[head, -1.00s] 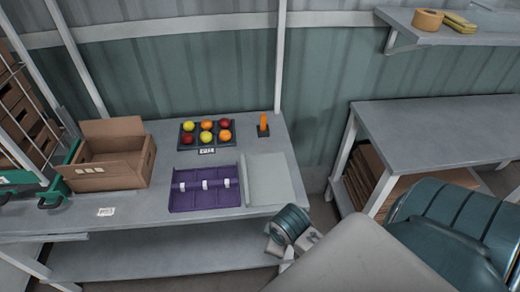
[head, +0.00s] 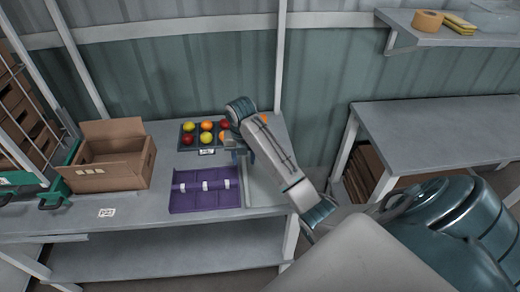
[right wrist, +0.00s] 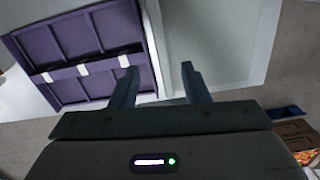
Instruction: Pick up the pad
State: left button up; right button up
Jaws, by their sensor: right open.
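The pad (head: 262,190) is a flat light-grey sheet on the table, just right of the purple divided tray (head: 205,203). My right arm hides part of it in the head view. In the right wrist view the pad (right wrist: 228,40) lies beyond the fingertips at upper right, with the purple tray (right wrist: 85,45) at upper left. My right gripper (head: 234,152) is over the table near the back of the purple tray. In the right wrist view the right gripper (right wrist: 156,72) is open with nothing between its fingers. My left gripper is not in view.
A dark tray of red, yellow and orange fruit (head: 188,140) sits behind the purple tray, close to my right gripper. An open cardboard box (head: 112,178) stands at left. A white label card (head: 106,213) lies in front. A second table (head: 440,130) stands at right.

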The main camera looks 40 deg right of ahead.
jog(key=n, duration=0.1)
send_over(245, 175)
jog(key=f, duration=0.4)
jog(key=shift+a, duration=0.25)
jog(key=shift+d+f, duration=0.1)
jog(key=shift+f, duration=0.45)
jog(key=f+p, duration=0.1)
jog(key=f, duration=0.3)
jog(key=shift+w+d+f+p, duration=0.1)
jog(key=shift+d+f+p, duration=0.1)
jog(key=shift+f+p, duration=0.15)
jog(key=shift+a, duration=0.1)
grip_shut()
